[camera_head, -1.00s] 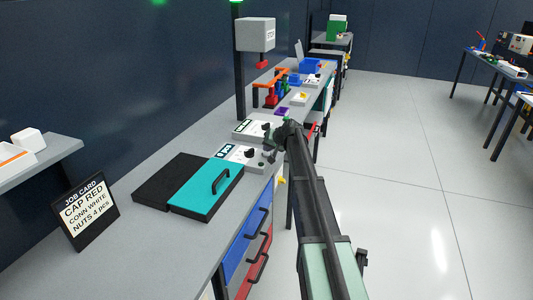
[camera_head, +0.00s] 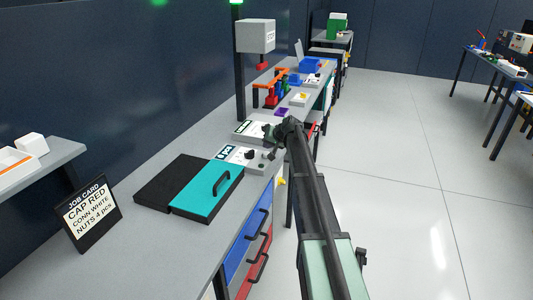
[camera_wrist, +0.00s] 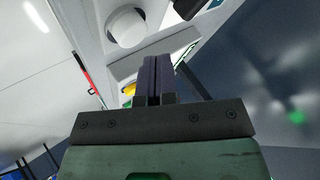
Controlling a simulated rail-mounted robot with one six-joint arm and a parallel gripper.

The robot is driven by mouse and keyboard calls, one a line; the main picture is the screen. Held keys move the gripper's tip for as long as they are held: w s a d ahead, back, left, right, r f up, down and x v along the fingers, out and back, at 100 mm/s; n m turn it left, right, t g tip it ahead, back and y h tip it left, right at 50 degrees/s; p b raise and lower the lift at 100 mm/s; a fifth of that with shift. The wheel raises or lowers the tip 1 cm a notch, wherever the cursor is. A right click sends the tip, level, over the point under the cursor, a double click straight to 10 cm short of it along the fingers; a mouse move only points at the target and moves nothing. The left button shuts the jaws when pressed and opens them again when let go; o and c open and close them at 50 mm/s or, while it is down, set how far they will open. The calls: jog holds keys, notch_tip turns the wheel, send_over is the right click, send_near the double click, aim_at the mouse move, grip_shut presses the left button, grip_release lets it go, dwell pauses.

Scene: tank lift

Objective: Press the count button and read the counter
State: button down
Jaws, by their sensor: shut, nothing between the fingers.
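A pale control panel (camera_head: 240,155) with a small dark display (camera_head: 227,152) and a black knob (camera_head: 249,154) sits on the bench beside the teal lid. The display is too small to read with certainty. In the wrist view, a round white button (camera_wrist: 126,27) stands on a pale panel face, just beyond and left of my fingertips. A dark knob (camera_wrist: 188,8) shows at the top edge. My gripper (camera_wrist: 156,60) is shut and empty, apart from the button as far as I can tell. In the head view, my gripper (camera_head: 272,142) hangs over the panels' right end, partly hidden by my wrist.
A second panel (camera_head: 250,129) stands just behind the first. A teal lid with a handle (camera_head: 206,192) and a black slab (camera_head: 172,181) lie in front. A job card (camera_head: 87,211) stands at left. A grey box (camera_head: 255,36) on a post overhangs the bench. Open floor lies right.

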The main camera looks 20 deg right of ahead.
aim_at(268, 152)
notch_tip(268, 152, up, 5)
jog(key=p, duration=0.4)
jog(key=shift+f, duration=0.15)
dwell(0.4)
